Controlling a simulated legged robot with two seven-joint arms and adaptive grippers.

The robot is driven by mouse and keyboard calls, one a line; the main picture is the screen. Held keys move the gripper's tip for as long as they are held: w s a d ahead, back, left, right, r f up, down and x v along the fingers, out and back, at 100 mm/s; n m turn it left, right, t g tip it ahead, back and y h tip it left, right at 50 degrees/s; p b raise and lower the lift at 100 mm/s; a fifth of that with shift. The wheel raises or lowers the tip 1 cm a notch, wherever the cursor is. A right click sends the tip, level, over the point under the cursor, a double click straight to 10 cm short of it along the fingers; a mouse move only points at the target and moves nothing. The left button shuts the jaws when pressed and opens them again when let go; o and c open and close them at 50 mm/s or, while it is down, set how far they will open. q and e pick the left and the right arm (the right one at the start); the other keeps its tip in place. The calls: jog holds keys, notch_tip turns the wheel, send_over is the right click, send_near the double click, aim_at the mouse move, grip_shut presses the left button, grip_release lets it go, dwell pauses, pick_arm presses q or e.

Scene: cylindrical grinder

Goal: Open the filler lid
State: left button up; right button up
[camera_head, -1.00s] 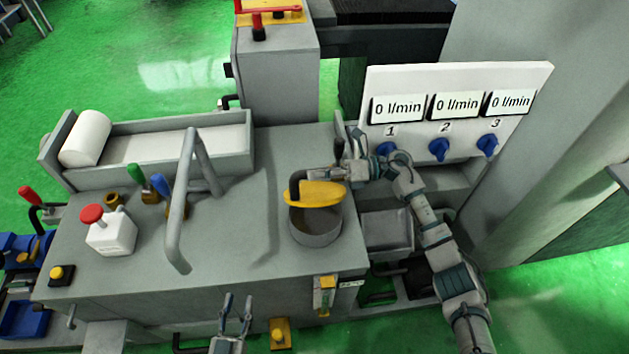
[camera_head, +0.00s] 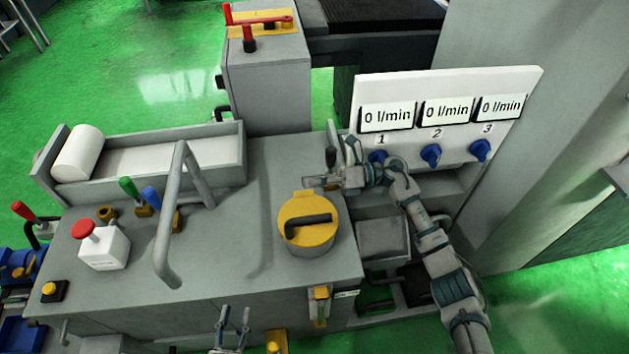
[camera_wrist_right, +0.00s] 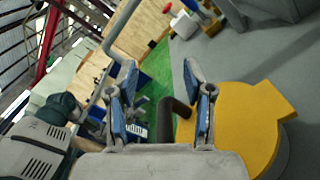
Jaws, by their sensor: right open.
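The yellow filler lid (camera_head: 293,206) with its black bar handle (camera_head: 308,219) lies flat on the round grey filler neck (camera_head: 308,249), covering its opening. In the right wrist view the lid (camera_wrist_right: 245,125) fills the lower right, and its dark handle (camera_wrist_right: 174,118) shows between the fingers, apparently beyond them. My right gripper (camera_head: 319,164) is open and empty beside the lid's far right edge; its spread fingers also show in the wrist view (camera_wrist_right: 160,75). I cannot tell whether a finger touches the lid. My left gripper (camera_head: 234,320) is open and empty before the machine's front edge.
A bent grey rail (camera_head: 167,225) stands left of the filler. A white panel (camera_head: 455,95) with blue knobs rises behind my right arm. A white box with a red button (camera_head: 103,245) sits at the left. The cabinet top between rail and filler is clear.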

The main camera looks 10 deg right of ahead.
notch_tip(320, 180, up, 9)
jog(key=shift+r, duration=0.2)
dwell(0.5)
